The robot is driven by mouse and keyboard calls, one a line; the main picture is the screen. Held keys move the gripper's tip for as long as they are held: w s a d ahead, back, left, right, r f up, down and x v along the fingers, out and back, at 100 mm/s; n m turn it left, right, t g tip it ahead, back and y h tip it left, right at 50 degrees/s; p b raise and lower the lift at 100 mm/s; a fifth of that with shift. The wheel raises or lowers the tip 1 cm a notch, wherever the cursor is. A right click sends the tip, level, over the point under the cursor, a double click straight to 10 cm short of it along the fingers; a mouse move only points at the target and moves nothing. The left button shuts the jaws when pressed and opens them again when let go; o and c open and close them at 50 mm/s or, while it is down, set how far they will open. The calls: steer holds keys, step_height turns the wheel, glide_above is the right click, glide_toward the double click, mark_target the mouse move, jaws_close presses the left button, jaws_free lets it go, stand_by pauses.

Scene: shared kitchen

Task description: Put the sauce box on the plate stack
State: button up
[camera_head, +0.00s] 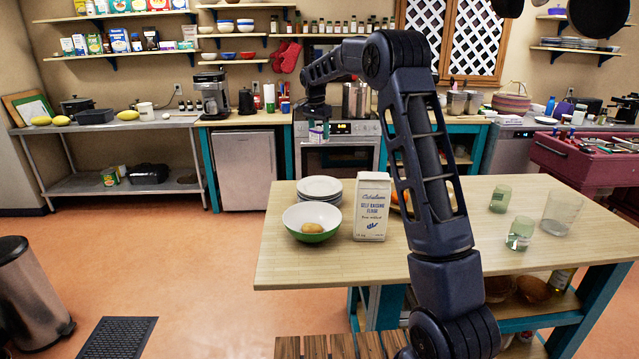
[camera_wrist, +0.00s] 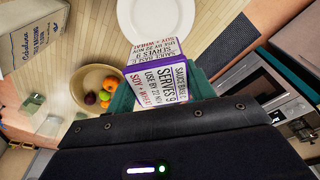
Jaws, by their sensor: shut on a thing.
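The sauce box (camera_wrist: 160,80) is a small white and purple carton with printed text. In the wrist view my gripper (camera_wrist: 162,90) has its green fingers on both sides of the box. In the head view my gripper (camera_head: 318,112) hangs behind the table with the box (camera_head: 318,133) under it, small and partly hidden. The plate stack (camera_head: 320,187) is several white plates on the wooden table's back left. Its top plate (camera_wrist: 158,20) is empty in the wrist view and shows beyond the box; the two look apart.
A flour carton (camera_head: 372,208) stands right of the plates. A green and white bowl (camera_head: 310,222) with a potato is in front of them. A fruit bowl (camera_wrist: 92,78) and glasses (camera_head: 519,234) are farther right on the table (camera_head: 440,262). The stove (camera_head: 340,155) is behind.

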step_height(320, 180, down, 19)
stand_by(0.6)
steer(key=shift+f, duration=0.1)
steer(key=o, duration=1)
steer(key=shift+o, duration=0.2)
